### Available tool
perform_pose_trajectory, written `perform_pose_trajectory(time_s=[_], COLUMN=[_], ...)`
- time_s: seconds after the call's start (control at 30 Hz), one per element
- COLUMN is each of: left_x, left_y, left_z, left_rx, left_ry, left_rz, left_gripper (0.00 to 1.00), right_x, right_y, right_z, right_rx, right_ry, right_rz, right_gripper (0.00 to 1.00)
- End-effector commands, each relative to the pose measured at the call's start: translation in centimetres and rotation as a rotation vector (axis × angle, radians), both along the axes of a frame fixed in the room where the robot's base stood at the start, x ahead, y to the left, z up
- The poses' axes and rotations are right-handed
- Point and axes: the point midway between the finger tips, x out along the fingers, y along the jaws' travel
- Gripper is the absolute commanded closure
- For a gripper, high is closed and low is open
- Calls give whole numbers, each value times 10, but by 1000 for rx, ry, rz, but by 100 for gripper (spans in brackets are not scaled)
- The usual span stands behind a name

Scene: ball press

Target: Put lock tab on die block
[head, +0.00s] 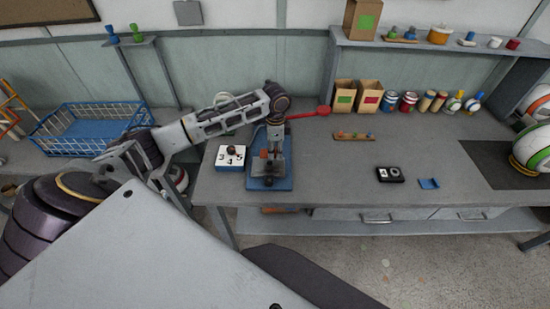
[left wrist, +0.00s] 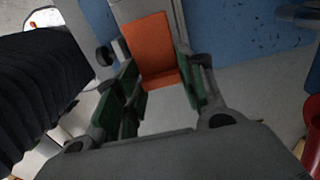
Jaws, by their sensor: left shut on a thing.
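My left gripper (head: 272,150) is over the press (head: 283,184), at the left part of the workbench. In the left wrist view, the green-padded fingers of the gripper (left wrist: 158,88) are shut on an orange tab (left wrist: 150,45), which I take to be the lock tab. The orange tab also shows small in the head view (head: 264,154). A grey part lies right behind the tab, above the blue base (left wrist: 235,25). The die block is not clearly distinguishable; whether the tab touches it I cannot tell. My right gripper is not in view.
A red-knobbed lever (head: 323,110) sticks out right of the press. A white number box (head: 230,158) stands close on its left. A black device (head: 390,174) and a small blue piece (head: 429,183) lie to the right. The bench's middle is mostly clear.

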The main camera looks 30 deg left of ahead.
Motion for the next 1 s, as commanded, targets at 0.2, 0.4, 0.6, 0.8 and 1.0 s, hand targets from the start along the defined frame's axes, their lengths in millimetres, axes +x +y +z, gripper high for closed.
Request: perform_pose_trajectory(time_s=[0.2,0.4,0.6,0.8,1.0], left_x=[0,0,-1,0,0], left_y=[0,0,0,0,0], left_z=[-1,-4,-23,-45,-52], left_rx=[0,-1,0,0,0], left_ry=[0,1,2,1,0], left_rz=[0,0,0,0,-1], left_gripper=[73,73,73,73,73], right_x=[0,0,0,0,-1], right_y=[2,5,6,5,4], right_z=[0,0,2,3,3], right_rx=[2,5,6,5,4], right_ry=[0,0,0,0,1], right_rz=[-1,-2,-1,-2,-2], right_gripper=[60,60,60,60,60])
